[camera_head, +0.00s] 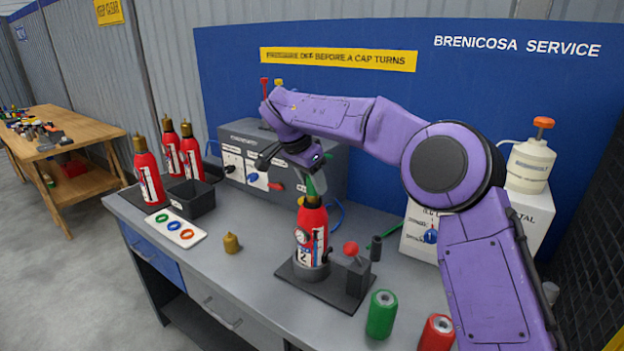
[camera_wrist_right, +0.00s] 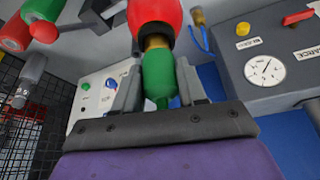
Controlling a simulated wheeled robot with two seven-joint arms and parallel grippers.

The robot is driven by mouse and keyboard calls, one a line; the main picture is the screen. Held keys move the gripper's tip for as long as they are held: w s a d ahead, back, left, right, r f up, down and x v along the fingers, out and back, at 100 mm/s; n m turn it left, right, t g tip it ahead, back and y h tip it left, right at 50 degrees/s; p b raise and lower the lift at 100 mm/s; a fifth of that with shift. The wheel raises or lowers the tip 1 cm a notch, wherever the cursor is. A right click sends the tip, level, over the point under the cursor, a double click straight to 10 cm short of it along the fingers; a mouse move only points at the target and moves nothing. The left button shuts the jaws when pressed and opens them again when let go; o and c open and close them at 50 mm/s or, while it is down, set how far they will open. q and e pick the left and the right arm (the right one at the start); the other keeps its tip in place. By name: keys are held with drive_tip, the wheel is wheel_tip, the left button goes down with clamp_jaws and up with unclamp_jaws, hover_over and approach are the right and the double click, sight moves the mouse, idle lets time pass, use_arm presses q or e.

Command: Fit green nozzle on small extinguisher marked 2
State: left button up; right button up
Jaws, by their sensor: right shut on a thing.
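The small red extinguisher marked 2 (camera_head: 314,240) stands upright in a holder on a dark base plate (camera_head: 325,293) on the bench. The green nozzle (camera_head: 317,184) is at its top. In the right wrist view the green nozzle (camera_wrist_right: 158,76) lines up with the brass neck (camera_wrist_right: 156,42) of the red extinguisher (camera_wrist_right: 155,14) and appears to meet it. I cannot tell how far it is seated. My right gripper (camera_wrist_right: 158,90) is shut on the nozzle, one finger on each side. In the head view my right gripper (camera_head: 308,170) comes down from above. My left gripper is out of view.
A red-knobbed clamp post (camera_head: 357,270) stands close beside the extinguisher. A grey gauge box (camera_head: 240,150) is behind. Several red extinguishers (camera_head: 148,172), a black bin (camera_head: 191,199), a ring tray (camera_head: 176,228) and a brass cap (camera_head: 231,243) are left. Green (camera_head: 381,314) and red cylinders (camera_head: 436,333) stand in front.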

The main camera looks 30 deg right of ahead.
drive_tip(key=o, duration=1.2)
drive_tip(key=shift+r, duration=0.1)
drive_tip(key=p+v, duration=0.2)
drive_tip(key=v, duration=0.8)
drive_tip(key=shift+r, duration=0.2)
